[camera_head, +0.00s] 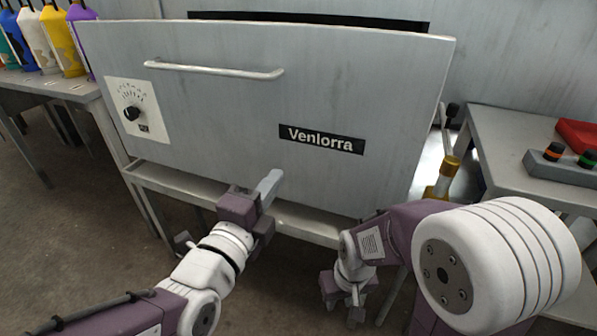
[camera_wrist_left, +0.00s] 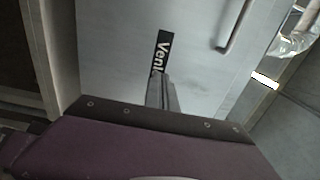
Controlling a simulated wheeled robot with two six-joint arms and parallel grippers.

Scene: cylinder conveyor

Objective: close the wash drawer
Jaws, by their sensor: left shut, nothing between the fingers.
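The wash drawer (camera_head: 220,110) is a large grey metal front with a bar handle (camera_head: 214,70), a dial panel at its left and a black "Venlorra" label (camera_head: 321,139). A dark gap shows behind its top edge. My left gripper (camera_head: 270,182) is shut and empty, its fingers before the lower middle of the front; I cannot tell if they touch it. In the left wrist view the shut fingers (camera_wrist_left: 161,92) point at the front beside the label (camera_wrist_left: 161,52). My right gripper (camera_head: 342,308) hangs low at the right, below the front, its fingers small and partly hidden.
A table (camera_head: 85,87) with several coloured bottles stands at the left. At the right, a grey table (camera_head: 500,128) holds a button box (camera_head: 562,168) and a red object. A yellow-topped bottle or fitting (camera_head: 446,178) stands right of the drawer, near my right arm.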

